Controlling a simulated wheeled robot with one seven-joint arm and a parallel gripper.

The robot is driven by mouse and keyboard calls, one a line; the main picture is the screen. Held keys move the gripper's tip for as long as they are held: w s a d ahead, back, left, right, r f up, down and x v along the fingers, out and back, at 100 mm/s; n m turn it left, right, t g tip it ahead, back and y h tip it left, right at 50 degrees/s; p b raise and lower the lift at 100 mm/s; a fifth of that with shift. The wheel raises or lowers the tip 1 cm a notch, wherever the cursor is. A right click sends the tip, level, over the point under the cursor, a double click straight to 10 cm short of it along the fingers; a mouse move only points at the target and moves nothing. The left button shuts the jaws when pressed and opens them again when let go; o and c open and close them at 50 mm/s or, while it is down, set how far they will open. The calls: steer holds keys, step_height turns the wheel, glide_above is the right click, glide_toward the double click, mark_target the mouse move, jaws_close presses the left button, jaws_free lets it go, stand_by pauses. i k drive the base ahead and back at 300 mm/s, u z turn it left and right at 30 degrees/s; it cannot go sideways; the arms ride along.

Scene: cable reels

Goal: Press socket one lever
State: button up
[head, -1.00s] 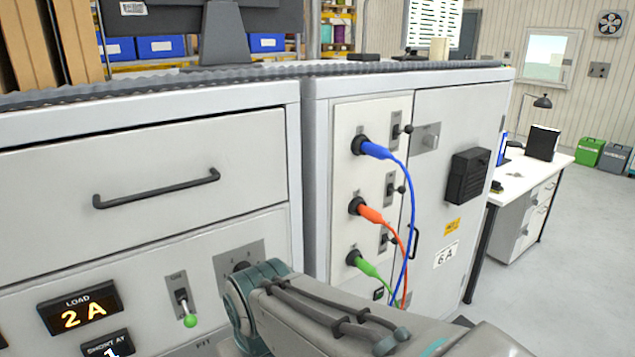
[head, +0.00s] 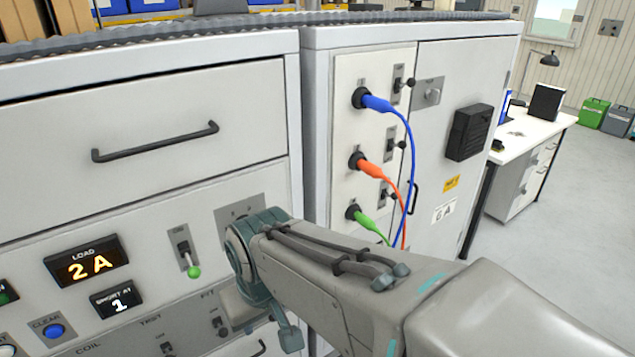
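Three cable sockets stand in a column on the white panel of the right cabinet. A blue plug (head: 374,102) is in the top one, an orange plug (head: 368,168) in the middle, a green plug (head: 366,219) in the lowest. Beside each is a small black-knobbed lever: top lever (head: 408,83), middle lever (head: 400,145), lowest lever (head: 391,198). Their number labels are too small to read. My arm crosses the lower middle, its teal wrist in front of the left cabinet's panel. My gripper's fingers are not clearly shown, so its opening cannot be told.
The left cabinet has a drawer handle (head: 155,142), a green-tipped switch (head: 193,271), a "LOAD 2 A" display (head: 86,262), a "SHORT AT 1" display (head: 116,301) and a blue button (head: 53,331). A white desk (head: 530,133) stands at right.

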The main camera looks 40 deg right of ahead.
mark_target(411, 82)
steer(key=z, duration=1.35)
steer(key=k, duration=0.5)
steer(key=u, duration=0.6)
steer(key=i, duration=0.7)
steer(key=z, duration=0.7)
